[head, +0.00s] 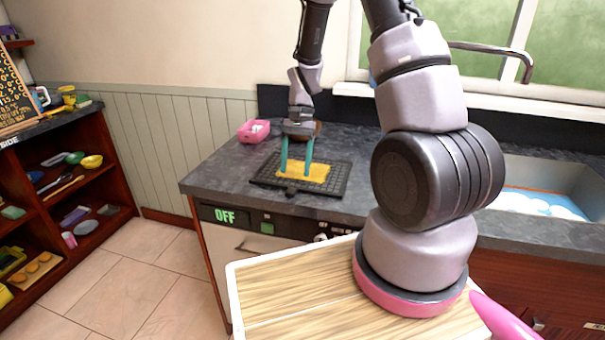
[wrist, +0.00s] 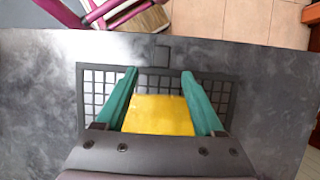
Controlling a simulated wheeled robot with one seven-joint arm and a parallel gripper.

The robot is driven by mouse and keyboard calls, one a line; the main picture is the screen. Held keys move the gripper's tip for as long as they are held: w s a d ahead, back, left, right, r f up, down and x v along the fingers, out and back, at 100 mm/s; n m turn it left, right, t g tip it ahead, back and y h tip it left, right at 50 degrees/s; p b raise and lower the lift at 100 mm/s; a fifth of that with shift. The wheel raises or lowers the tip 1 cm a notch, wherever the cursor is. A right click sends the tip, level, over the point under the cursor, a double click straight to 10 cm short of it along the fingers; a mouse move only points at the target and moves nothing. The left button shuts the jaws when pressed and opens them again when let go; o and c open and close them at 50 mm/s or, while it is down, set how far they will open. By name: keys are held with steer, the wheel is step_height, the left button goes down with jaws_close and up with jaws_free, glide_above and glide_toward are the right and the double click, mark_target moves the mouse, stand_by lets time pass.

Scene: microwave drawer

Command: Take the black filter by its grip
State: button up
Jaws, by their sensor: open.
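The black filter (head: 340,177) is a flat grid tray lying on the grey counter. Its grid also shows in the wrist view (wrist: 98,85), with a small grip tab (wrist: 162,56) sticking out from the middle of one edge. A yellow sponge-like block (head: 318,172) lies on the grid; it also shows in the wrist view (wrist: 160,116). My gripper (head: 295,173) points down over the filter with its two teal fingers apart and nothing held. In the wrist view, the fingertips (wrist: 159,74) stand on either side of the block, short of the grip tab.
A pink container (head: 253,131) with white contents stands on the counter behind the filter. A sink (head: 545,185) lies to the right. An appliance front with a green "OFF" display (head: 225,215) is below the counter edge. Shelves (head: 70,185) stand at the left.

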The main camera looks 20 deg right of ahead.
mark_target(292, 189)
steer(key=x, duration=0.5)
steer(key=shift+s+a, duration=0.1)
jaws_close()
stand_by(1.2)
